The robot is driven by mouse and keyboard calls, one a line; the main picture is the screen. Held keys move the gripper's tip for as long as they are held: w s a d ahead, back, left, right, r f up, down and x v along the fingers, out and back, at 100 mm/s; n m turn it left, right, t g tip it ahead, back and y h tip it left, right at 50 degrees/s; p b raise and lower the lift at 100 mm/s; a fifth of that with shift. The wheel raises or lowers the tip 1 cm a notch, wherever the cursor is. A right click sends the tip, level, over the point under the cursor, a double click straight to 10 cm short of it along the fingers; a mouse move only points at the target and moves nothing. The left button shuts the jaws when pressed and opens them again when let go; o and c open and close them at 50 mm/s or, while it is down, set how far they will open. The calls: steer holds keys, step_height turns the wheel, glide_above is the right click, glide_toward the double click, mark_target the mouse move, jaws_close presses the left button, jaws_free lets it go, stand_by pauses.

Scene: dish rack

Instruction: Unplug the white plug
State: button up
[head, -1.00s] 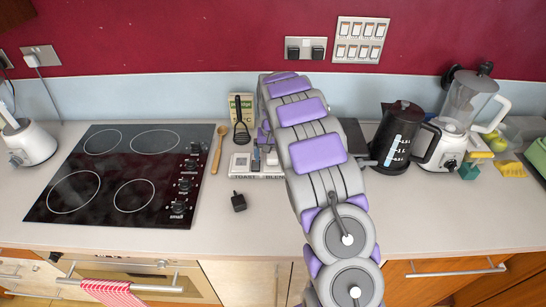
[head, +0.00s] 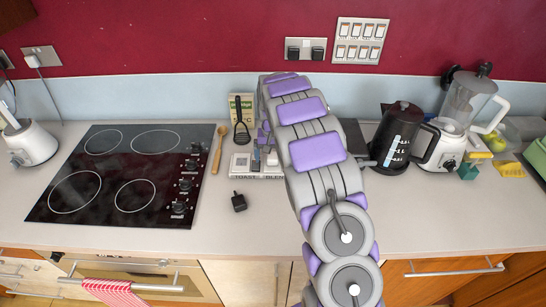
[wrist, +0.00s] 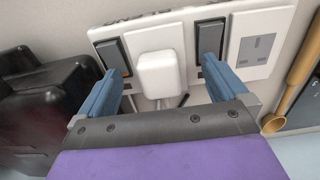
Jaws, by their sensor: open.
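The white plug (wrist: 160,75) sits in a socket of a white socket panel (wrist: 178,35) with dark switches. My gripper (wrist: 163,66) is open, with one blue finger on each side of the plug and visible gaps between fingers and plug. In the head view my gripper (head: 264,140) is low over the socket panel (head: 243,175) on the counter. My arm hides the panel's right part, and I cannot make out the plug there.
A loose black plug (head: 239,201) lies in front of the panel. A wooden spoon (head: 220,146) and a black hob (head: 125,175) are to the left. A kettle (head: 398,140) and blender (head: 462,115) stand right. The front counter (head: 240,230) is clear.

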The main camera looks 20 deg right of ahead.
mark_target(272, 156)
stand_by(0.4)
jaws_close()
stand_by(0.8)
steer(key=shift+r, duration=0.1)
steer(key=shift+r+p, duration=1.3)
steer(key=shift+r, duration=1.6)
